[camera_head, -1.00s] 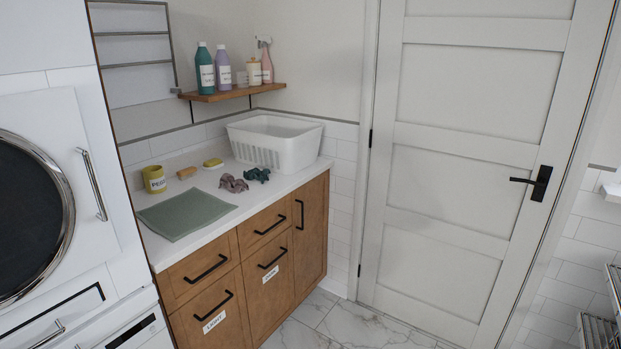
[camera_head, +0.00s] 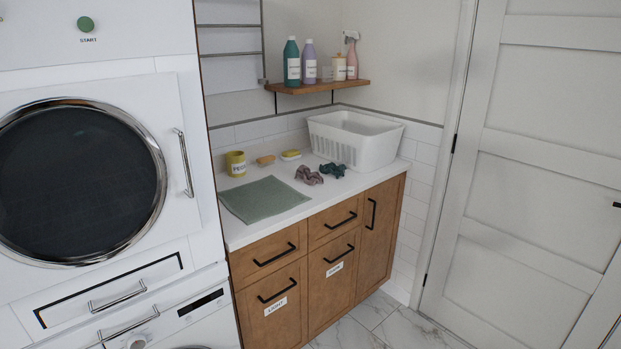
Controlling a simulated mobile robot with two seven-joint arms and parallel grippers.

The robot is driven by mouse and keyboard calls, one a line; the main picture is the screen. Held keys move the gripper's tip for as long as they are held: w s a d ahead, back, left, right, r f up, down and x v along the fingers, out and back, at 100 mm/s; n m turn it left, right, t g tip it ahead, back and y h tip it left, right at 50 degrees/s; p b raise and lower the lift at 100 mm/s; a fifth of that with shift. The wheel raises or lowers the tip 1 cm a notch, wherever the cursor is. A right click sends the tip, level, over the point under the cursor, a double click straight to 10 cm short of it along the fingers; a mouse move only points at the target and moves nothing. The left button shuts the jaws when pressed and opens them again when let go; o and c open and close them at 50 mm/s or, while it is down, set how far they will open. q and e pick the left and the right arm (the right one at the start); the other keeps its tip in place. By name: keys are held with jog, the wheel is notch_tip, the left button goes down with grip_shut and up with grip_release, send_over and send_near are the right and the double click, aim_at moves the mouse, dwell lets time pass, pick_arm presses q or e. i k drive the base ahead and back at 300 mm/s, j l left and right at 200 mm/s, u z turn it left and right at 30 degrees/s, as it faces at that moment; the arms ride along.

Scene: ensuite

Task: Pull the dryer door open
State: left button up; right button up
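The dryer door (camera_head: 178,100) is at the left in the head view, white with a large round dark window (camera_head: 75,185) in a chrome ring. It looks shut. Its upright chrome handle (camera_head: 185,163) is on the door's right side. A green round START button (camera_head: 86,24) is on the panel above. Neither of my grippers shows in the view.
Below the door are a drawer with a chrome handle (camera_head: 118,297) and another machine (camera_head: 190,318). To the right stands a wooden cabinet (camera_head: 318,307) whose white counter holds a green mat (camera_head: 264,199), a white basket (camera_head: 355,141) and small items. Marble floor (camera_head: 395,325) shows in front.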

aim_at(94, 175)
jog(key=u, duration=1.3)
